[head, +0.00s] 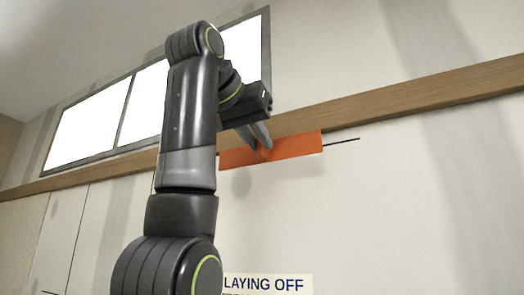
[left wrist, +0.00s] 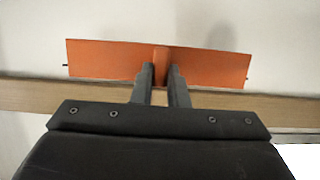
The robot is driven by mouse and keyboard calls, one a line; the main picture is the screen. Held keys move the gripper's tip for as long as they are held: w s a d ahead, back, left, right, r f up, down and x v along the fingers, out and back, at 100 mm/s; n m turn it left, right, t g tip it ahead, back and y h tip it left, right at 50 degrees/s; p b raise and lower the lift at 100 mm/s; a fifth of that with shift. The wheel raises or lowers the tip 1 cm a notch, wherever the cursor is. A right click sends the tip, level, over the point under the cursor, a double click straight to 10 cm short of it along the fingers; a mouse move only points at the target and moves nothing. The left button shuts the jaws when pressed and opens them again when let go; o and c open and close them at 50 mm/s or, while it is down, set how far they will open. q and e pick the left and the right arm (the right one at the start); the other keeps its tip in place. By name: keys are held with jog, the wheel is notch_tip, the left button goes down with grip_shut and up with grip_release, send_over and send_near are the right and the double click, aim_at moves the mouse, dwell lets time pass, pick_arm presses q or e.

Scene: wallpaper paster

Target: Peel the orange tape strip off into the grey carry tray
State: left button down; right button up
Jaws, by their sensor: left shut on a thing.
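The orange tape strip (head: 295,145) lies along the wall just below the wooden rail in the head view. It also spans the upper part of the left wrist view (left wrist: 110,60). My left gripper (head: 265,147) is at the middle of the strip, its fingers shut on a raised orange fold. In the left wrist view my left gripper (left wrist: 160,75) has its two fingertips on either side of that fold. I cannot tell whether the strip's ends touch the wall. The grey carry tray and my right gripper are not in view.
A wooden rail (head: 420,95) runs across the wall just above the strip. A thin dark line (head: 342,141) shows past the strip's right end. A sign reading "LAYING OFF" (head: 265,284) is below. Bright window panes (head: 85,130) are at upper left. The wall at right is bare.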

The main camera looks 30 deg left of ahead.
aim_at(259, 147)
pick_arm(q)
jog(key=shift+s+f+b, duration=0.1)
jog(key=shift+s+b, duration=1.05)
jog(key=shift+s, duration=0.55)
jog(key=shift+s+d, duration=0.1)
jog(key=shift+s, duration=0.4)
jog(key=shift+w, duration=0.15)
